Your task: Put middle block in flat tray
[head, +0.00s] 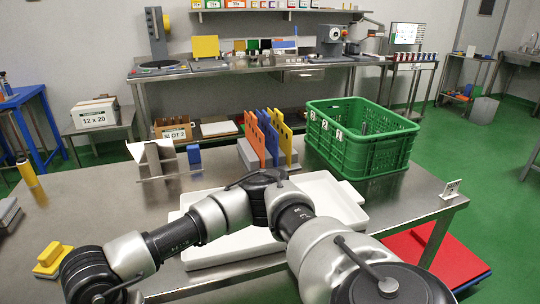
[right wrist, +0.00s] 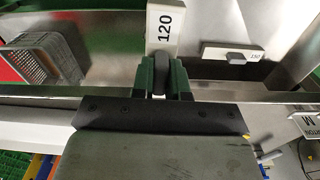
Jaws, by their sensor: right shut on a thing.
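The flat white tray (head: 345,205) lies on the steel table, partly hidden behind my arm links in the head view. Neither gripper's fingertips show in the head view. In the right wrist view my right gripper (right wrist: 162,80) has its green fingers shut on the dark rounded knob of a white block labelled 120 (right wrist: 161,30). The block stretches away from the fingers. A second white block with a dark knob (right wrist: 218,53) lies apart to its right. I cannot tell from these frames which is the middle block.
A green crate (head: 345,150) stands behind the tray. Orange, blue and yellow upright pieces (head: 264,137), a blue block (head: 194,157) and a metal stand (head: 152,160) stand left of it. A yellow block (head: 50,258) sits front left. A grey mesh container (right wrist: 42,58) is left in the wrist view.

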